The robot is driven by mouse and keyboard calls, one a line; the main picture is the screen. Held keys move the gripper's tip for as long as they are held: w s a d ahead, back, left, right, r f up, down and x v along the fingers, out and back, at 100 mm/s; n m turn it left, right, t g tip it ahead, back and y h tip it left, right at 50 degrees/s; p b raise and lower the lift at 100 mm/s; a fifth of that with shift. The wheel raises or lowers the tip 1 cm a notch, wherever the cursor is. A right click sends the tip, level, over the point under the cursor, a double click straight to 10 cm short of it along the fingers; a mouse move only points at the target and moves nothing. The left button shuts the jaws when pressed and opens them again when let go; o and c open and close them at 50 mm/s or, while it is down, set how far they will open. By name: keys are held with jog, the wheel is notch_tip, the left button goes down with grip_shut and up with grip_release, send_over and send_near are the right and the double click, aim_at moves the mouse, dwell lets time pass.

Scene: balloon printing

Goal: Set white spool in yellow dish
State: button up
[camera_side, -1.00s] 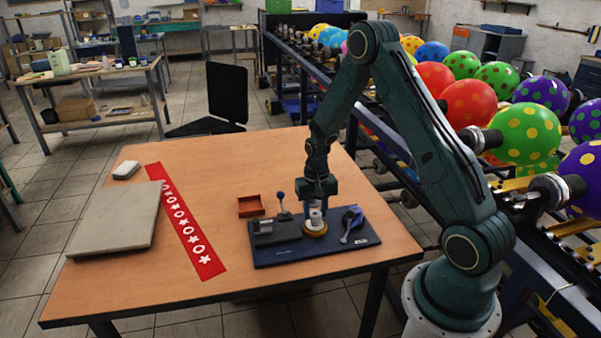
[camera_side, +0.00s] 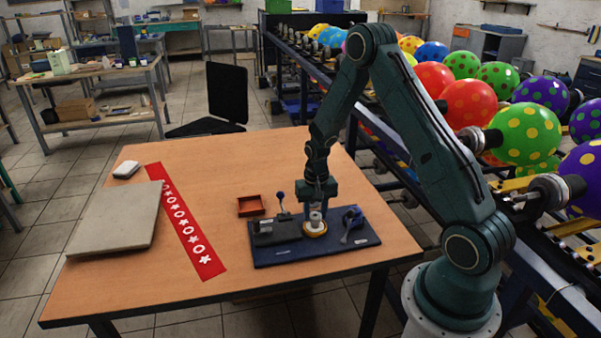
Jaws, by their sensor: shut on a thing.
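The white spool (camera_side: 315,218) stands upright at the yellow dish (camera_side: 315,231), on the dark blue base board. It appears to be inside the dish's rim, though it is too small to see whether it touches the bottom. My gripper (camera_side: 316,207) points straight down over the dish and is shut on the spool's upper part. The fingertips are small and partly merge with the spool in this view.
A red star-printed strip (camera_side: 186,222) and grey slab (camera_side: 116,218) lie left.

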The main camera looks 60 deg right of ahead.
jog(key=shift+f, duration=0.15)
jog(key=o, duration=0.9)
notch_tip(320, 180, up, 14)
jog(key=shift+f, duration=0.1)
dwell(0.4)
